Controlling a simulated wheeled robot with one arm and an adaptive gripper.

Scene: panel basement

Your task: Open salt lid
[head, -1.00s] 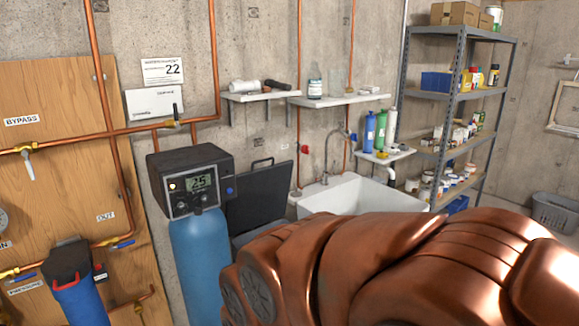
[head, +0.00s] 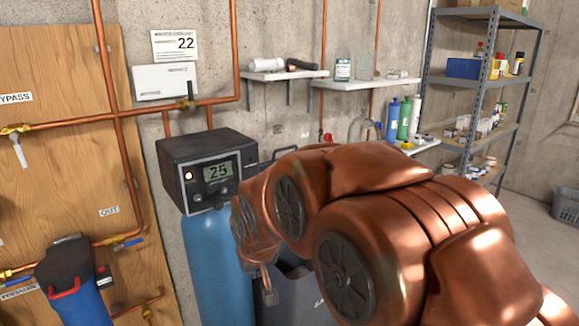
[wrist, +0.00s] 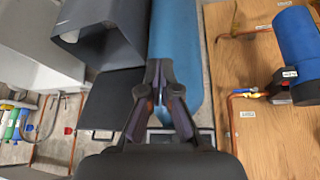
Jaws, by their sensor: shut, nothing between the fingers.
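The salt bin shows as a dark grey box in the wrist view (wrist: 128,32), with its dark opening facing left. Its lower part also shows below my arm in the head view (head: 287,300). The salt lid (wrist: 115,95) is a black flat panel with a handle, raised and swung away from the opening. In the head view my arm hides nearly all of the lid. My gripper (wrist: 159,68) is shut and empty, just right of the lid in the wrist view and in front of the blue tank. I cannot tell whether it touches the lid.
The blue softener tank (head: 218,265) with its control head (head: 200,165) stands close beside the bin. A wooden panel (head: 60,190) with copper pipes is at the left. Wall shelves (head: 365,82) and a metal rack (head: 475,75) are behind and right.

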